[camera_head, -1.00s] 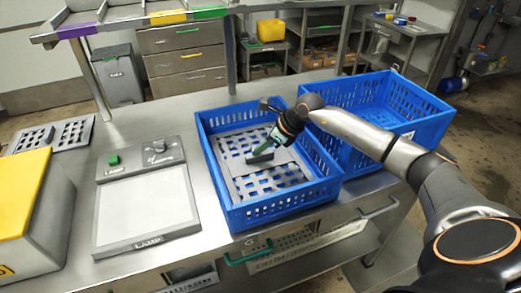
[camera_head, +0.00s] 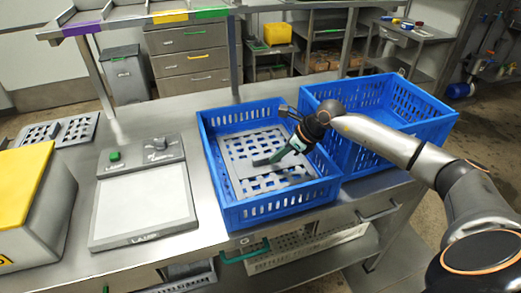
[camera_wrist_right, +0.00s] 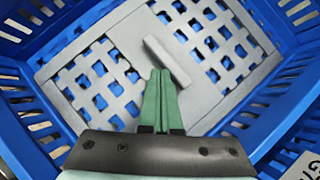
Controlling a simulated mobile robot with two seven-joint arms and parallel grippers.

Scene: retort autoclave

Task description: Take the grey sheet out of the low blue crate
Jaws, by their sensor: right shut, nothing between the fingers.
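The grey sheet (camera_head: 240,149), with rows of square holes and a raised bar handle (camera_wrist_right: 167,60) at its middle, lies inside the low blue crate (camera_head: 283,208). The sheet also shows in the right wrist view (camera_wrist_right: 122,38). My right gripper (camera_head: 273,159) reaches down into the crate from the right. Its green fingers (camera_wrist_right: 161,76) are shut and empty, just beside the bar handle; I cannot tell whether they touch it or the sheet. My left gripper is not in view.
A deeper blue crate (camera_head: 436,130) stands close on the right. A grey lamp panel (camera_head: 143,208) and a yellow-topped box (camera_head: 18,195) are to the left. Another holed grey plate (camera_head: 84,128) lies at the back left. A shelf edge (camera_head: 130,23) hangs over the back.

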